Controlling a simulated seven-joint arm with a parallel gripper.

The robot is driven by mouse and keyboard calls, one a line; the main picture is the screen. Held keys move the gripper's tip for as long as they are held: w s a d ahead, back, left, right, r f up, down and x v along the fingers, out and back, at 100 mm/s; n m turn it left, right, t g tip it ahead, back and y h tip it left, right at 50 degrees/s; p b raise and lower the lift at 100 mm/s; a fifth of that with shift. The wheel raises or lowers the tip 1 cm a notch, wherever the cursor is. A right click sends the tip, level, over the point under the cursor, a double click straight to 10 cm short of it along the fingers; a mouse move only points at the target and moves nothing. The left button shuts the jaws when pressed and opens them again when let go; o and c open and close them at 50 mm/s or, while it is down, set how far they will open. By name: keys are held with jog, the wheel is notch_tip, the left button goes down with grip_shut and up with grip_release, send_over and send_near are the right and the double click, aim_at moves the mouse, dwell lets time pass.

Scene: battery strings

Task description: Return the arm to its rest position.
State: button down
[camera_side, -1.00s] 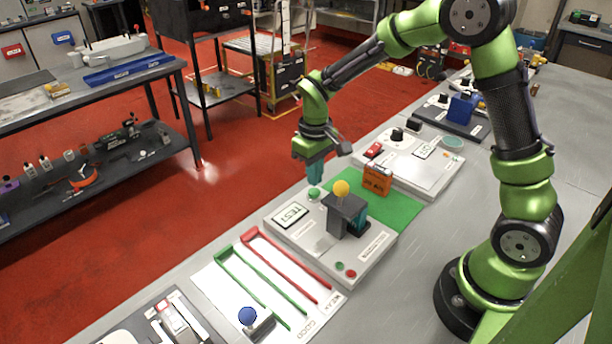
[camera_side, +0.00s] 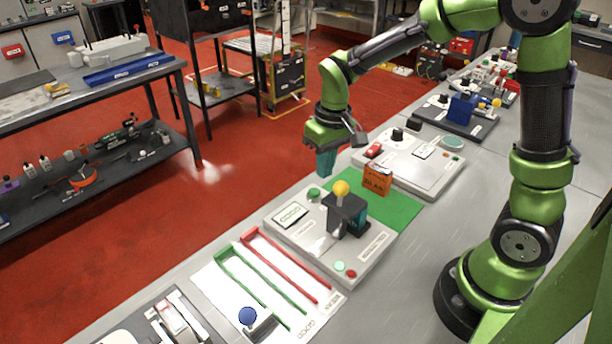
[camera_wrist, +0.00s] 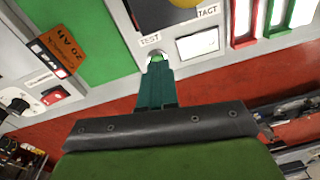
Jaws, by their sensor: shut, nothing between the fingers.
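My gripper (camera_side: 326,163) has its teal fingers together and empty, pointing down above the back of the tester (camera_side: 375,242). It is apart from the green button (camera_side: 314,193), which lies below and left of the fingertips. In the wrist view the shut fingers (camera_wrist: 157,66) overlap the lower edge of the green button (camera_wrist: 156,57) marked TEST. The tester has a small screen (camera_side: 290,214), whose lettering is hard to read, and a dark holder (camera_side: 344,214) with a yellow ball knob (camera_side: 341,188). A teal block (camera_side: 361,217) shows in the holder's side.
An orange 20 Ah battery (camera_side: 377,182) stands on a green mat (camera_side: 402,207) behind the tester. Another grey panel (camera_side: 425,178) stands behind. Open air lies over the red floor.

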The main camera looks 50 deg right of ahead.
jog(key=s+a+r+m+t+y, duration=0.1)
jog(key=s+r+t, duration=0.5)
jog(key=s+r, duration=0.6)
jog(key=shift+s+a+r+m+t, duration=0.3)
jog(key=shift+s+a+m, duration=0.1)
jog(key=shift+s+m, duration=0.4)
